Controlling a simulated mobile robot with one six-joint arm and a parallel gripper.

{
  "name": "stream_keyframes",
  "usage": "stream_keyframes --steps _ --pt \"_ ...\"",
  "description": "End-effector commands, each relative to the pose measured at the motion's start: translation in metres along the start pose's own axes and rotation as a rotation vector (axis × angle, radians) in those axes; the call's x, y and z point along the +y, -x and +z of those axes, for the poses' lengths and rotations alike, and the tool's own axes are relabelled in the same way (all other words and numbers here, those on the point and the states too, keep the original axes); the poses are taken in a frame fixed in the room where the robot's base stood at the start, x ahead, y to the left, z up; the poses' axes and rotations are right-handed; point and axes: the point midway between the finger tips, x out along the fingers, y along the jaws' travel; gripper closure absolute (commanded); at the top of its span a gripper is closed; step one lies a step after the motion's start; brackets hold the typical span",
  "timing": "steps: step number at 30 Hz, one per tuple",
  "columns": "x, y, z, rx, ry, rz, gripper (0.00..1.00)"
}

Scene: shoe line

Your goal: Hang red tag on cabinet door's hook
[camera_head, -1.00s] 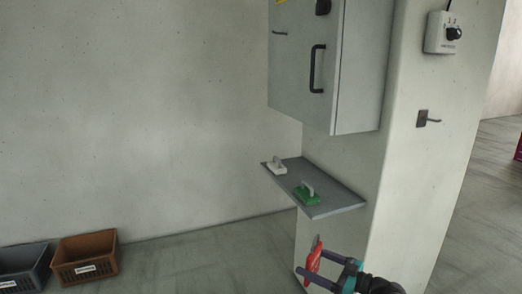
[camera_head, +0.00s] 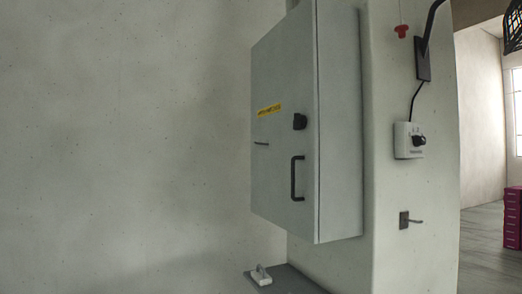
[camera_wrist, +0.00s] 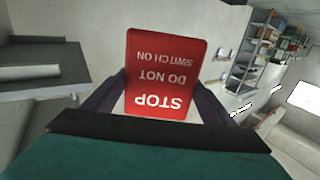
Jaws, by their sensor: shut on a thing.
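The red tag (camera_wrist: 166,70) is in the wrist view, its white words "STOP DO NOT SWITCH ON" upside down. My gripper (camera_wrist: 158,95) is shut on it, one dark finger at each side. The gripper and tag are outside the head view. The grey cabinet door (camera_head: 278,185) is closed in the head view. A small dark hook (camera_head: 261,143) sticks out near its left edge, below a yellow label (camera_head: 268,110), with nothing hanging on it. I cannot tell the distance from the tag to the hook.
The door has a black knob (camera_head: 299,121) and a black handle (camera_head: 297,178). A second hook (camera_head: 411,220) is on the pillar, below a white switch box (camera_head: 408,140). A ledge (camera_head: 290,280) with a pale handled block (camera_head: 261,275) is under the cabinet.

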Motion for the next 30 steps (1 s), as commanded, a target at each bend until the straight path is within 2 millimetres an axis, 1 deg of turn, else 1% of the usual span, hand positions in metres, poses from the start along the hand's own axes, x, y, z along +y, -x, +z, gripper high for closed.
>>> stream_keyframes --steps 7,11,16,24,27,30 --pt "0.000 0.000 0.000 0.000 0.000 0.000 0.46" --pt "0.000 0.000 -0.005 0.001 0.002 0.000 0.46" --pt "0.001 0.000 -0.024 0.001 0.003 0.000 0.46" --pt "0.000 0.000 -0.066 0.001 0.004 0.000 0.46" --pt "0.000 0.000 -0.075 0.001 0.002 0.000 0.46" --pt "0.000 0.000 -0.080 0.001 0.001 0.000 0.46"
